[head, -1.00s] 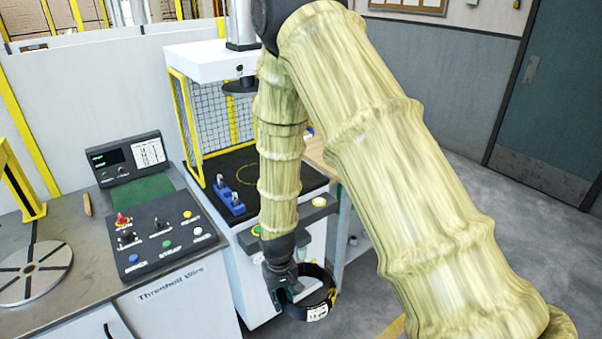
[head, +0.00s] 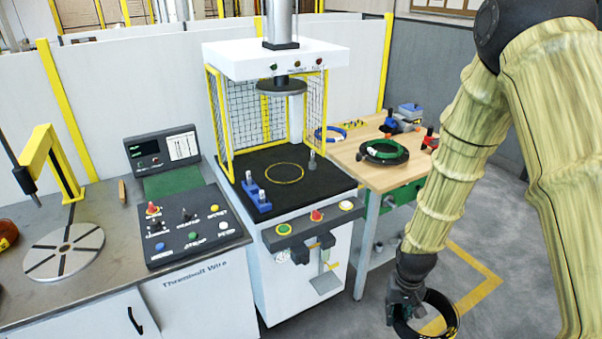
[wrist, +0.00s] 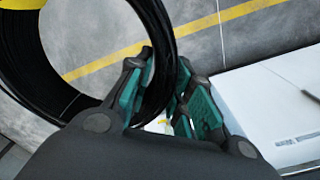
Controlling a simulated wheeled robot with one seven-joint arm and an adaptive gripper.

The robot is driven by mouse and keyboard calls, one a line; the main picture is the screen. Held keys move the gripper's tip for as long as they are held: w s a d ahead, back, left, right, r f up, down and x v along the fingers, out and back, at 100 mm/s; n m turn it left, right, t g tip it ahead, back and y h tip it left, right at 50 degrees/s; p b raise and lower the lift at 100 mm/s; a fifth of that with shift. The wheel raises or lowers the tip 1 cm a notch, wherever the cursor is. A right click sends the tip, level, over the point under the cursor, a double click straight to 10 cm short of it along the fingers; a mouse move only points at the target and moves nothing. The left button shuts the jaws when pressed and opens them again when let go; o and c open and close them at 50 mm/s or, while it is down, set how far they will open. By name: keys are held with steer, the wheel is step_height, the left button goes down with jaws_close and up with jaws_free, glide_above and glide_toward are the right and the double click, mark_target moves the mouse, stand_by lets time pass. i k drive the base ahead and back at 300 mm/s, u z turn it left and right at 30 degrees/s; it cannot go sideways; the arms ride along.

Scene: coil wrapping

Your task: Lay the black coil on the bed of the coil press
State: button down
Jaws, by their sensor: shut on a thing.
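The black coil (head: 446,315) hangs from my gripper (head: 405,305) at the lower right of the head view, out over the floor. In the wrist view my gripper (wrist: 165,100) is shut on the wall of the black coil (wrist: 40,75), with its teal pads on both sides. The coil press stands in the middle of the head view. Its dark bed (head: 315,187) bears a yellow ring outline (head: 285,174) below a raised round platen (head: 281,87). My gripper is to the right of the bed and lower in the picture.
A blue block with pegs (head: 256,197) sits at the bed's left front, and a grey peg (head: 312,160) at its back right. Yellow-framed mesh (head: 224,110) guards the press. A control panel (head: 185,228) lies left.

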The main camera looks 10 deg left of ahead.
mark_target(285, 172)
steer(key=i, duration=0.9)
